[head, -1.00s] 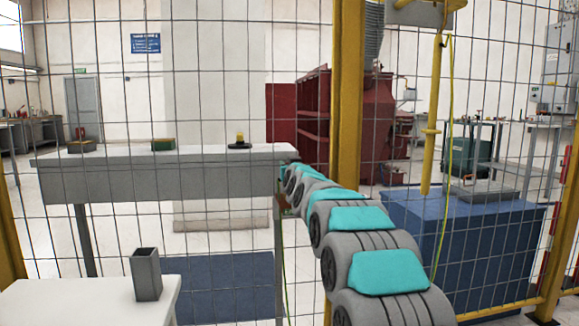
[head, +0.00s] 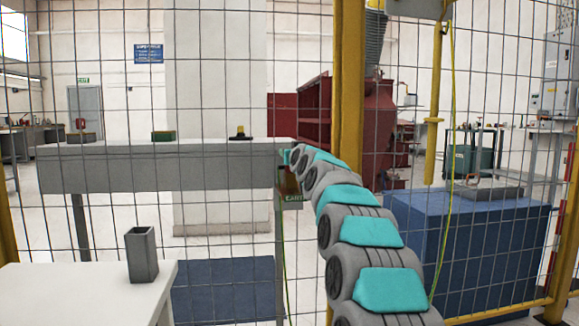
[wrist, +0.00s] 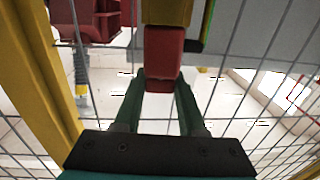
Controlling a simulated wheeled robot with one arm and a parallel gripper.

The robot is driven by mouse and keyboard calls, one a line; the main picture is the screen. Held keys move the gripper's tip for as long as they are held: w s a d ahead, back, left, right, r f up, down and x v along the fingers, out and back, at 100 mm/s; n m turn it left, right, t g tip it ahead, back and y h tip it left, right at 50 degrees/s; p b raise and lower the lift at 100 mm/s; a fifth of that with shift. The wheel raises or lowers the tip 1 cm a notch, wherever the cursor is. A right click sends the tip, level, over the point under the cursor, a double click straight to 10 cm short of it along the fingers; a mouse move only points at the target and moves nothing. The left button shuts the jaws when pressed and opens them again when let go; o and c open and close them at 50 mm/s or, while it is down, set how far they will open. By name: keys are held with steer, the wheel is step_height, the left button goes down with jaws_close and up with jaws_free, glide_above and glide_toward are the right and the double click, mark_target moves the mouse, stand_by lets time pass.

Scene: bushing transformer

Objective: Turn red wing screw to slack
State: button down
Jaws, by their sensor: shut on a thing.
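The red wing screw (wrist: 164,52) shows at the upper middle of the wrist view as a red block below a yellow-brown piece (wrist: 167,12). My gripper (wrist: 160,82) has its two dark green fingers on either side of the red block's lower end and is shut on it. The exact contact at the fingertips is hard to make out. In the head view, my arm reaches through the fence area to the right end of the grey table. My gripper and the screw cannot be made out there.
A wire mesh fence with a yellow post (head: 348,110) stands close to my arm. The long grey table (head: 160,172) bears several small items. A blue box (head: 465,240) stands at right; a white table (head: 75,290) is front left.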

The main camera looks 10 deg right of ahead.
steer(key=shift+s+d+f+n+y+b, duration=0.15)
steer(key=shift+n+y+b, duration=0.55)
steer(key=shift+b, duration=0.9)
steer(key=shift+c, duration=2.4)
jaws_free()
steer(key=shift+s, duration=0.1)
steer(key=shift+s+d+b, duration=0.15)
steer(key=shift+s, duration=0.85)
steer(key=shift+s+d+b, duration=0.15)
steer(key=shift+s+d, duration=0.05)
steer(key=shift+s, duration=0.75)
steer(key=shift+s+d+b, duration=0.15)
steer(key=shift+s, duration=0.85)
steer(key=shift+s+d, duration=0.15)
steer(key=shift+s, duration=0.6)
